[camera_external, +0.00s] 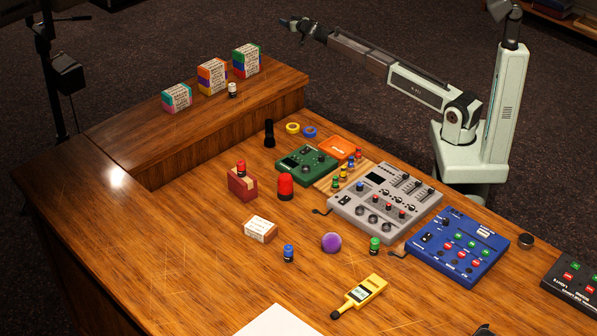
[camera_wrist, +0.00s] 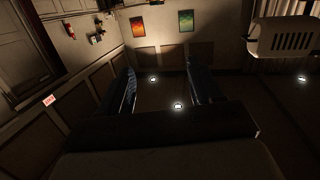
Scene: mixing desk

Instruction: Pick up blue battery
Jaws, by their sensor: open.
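The blue battery (camera_external: 288,253) looks like a small upright blue cylinder with a dark lower part, standing on the open front part of the wooden desk.
Further back stand a red cylinder (camera_external: 285,186), grey mixer (camera_external: 385,201) and blue mixer (camera_external: 457,246). Bare desk (camera_external: 190,260) lies left of the battery.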

